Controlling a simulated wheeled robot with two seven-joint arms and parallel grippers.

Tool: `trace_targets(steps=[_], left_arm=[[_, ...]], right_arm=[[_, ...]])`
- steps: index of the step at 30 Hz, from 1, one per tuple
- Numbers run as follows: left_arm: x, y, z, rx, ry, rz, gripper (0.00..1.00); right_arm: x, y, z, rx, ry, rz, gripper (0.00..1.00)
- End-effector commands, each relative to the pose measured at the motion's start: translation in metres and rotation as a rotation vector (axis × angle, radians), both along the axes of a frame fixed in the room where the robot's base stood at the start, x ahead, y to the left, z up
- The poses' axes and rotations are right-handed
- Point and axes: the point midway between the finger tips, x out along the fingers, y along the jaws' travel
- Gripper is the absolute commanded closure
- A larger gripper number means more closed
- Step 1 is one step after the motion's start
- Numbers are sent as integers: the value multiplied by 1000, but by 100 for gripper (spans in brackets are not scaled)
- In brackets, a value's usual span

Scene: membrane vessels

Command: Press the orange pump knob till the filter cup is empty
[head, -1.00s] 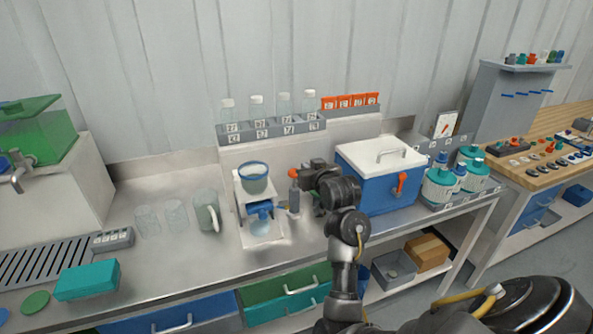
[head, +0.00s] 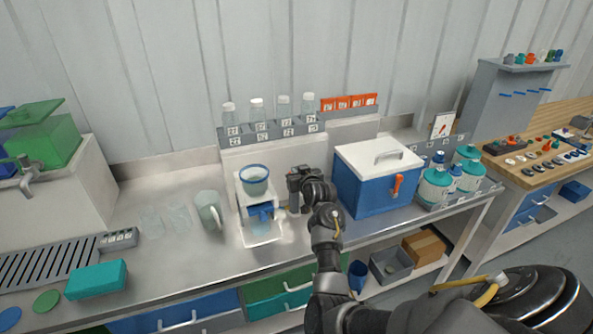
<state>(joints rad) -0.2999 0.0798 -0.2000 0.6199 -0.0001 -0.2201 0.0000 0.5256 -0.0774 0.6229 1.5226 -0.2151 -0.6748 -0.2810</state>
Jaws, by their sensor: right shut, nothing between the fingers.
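The filter cup (head: 254,183) is clear with a blue rim and sits on top of a white stand (head: 243,212) in the middle of the bench. A pale content shows in it; its level is too small to tell. A blue part (head: 262,210) sits under the cup. The grey pump (head: 294,201) stands just right of the stand. My right gripper (head: 296,180) is shut and empty, at the top of the pump. It hides the orange knob, so I cannot see whether it touches the knob or how low the knob is. My left gripper is out of view.
A blue cooler (head: 373,190) with a white lid stands right of my right arm. A jug (head: 208,210) and faint clear glasses are left of the stand. A rack (head: 270,139) of bottles is behind. Bare bench lies in front.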

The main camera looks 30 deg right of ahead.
Motion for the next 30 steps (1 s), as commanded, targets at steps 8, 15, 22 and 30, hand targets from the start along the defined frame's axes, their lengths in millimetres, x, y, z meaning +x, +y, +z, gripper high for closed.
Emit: trace_targets(steps=[8, 15, 22, 30], left_arm=[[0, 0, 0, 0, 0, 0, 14], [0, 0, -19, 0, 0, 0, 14], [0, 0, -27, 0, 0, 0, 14], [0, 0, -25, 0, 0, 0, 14]], right_arm=[[0, 0, -1, 0, 0, 0, 100], [0, 0, -31, -2, 3, 1, 100], [0, 0, -49, 1, 4, 1, 100], [0, 1, -48, 2, 7, 1, 100]])
